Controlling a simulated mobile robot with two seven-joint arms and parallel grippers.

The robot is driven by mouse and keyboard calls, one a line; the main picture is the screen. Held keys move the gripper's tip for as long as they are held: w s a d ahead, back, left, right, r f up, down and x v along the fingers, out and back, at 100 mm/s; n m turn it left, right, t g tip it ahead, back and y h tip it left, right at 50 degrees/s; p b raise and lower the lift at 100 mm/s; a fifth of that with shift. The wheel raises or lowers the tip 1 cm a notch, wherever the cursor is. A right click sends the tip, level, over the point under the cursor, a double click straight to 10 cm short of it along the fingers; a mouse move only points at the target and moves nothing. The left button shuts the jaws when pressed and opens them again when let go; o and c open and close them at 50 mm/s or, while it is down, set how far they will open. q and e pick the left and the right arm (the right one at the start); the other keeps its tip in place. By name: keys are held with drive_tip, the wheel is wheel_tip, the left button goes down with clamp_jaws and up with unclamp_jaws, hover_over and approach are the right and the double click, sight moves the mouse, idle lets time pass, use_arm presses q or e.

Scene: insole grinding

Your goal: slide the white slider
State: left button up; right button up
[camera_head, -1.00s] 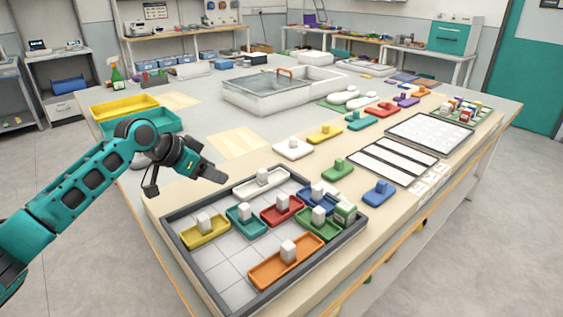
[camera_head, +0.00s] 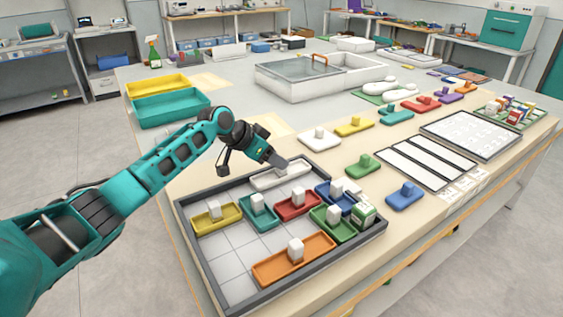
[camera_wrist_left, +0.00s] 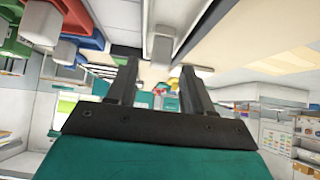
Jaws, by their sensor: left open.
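The white slider (camera_head: 285,180) is a long white piece at the back edge of the dark-framed tray (camera_head: 208,272). Its knob is mostly hidden by my gripper in the head view. My left gripper (camera_head: 281,162) is at the white slider, tilted down toward its knob. In the left wrist view the fingers (camera_wrist_left: 158,70) are open and spread apart, with the white slider (camera_wrist_left: 161,20) and its knob ahead between them. I cannot tell whether they touch it. My right gripper is not in view.
Yellow (camera_head: 216,220), teal (camera_head: 258,215), red (camera_head: 297,206), blue (camera_head: 336,200), green (camera_head: 333,225) and orange (camera_head: 293,260) sliders sit in the tray. A separate white piece (camera_head: 319,140) lies on the table behind it. The tray's left cells are bare.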

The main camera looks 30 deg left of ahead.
use_arm(q)
drive_tip(key=shift+x, duration=1.7)
drive_tip(key=shift+c, duration=0.2)
clamp_jaws()
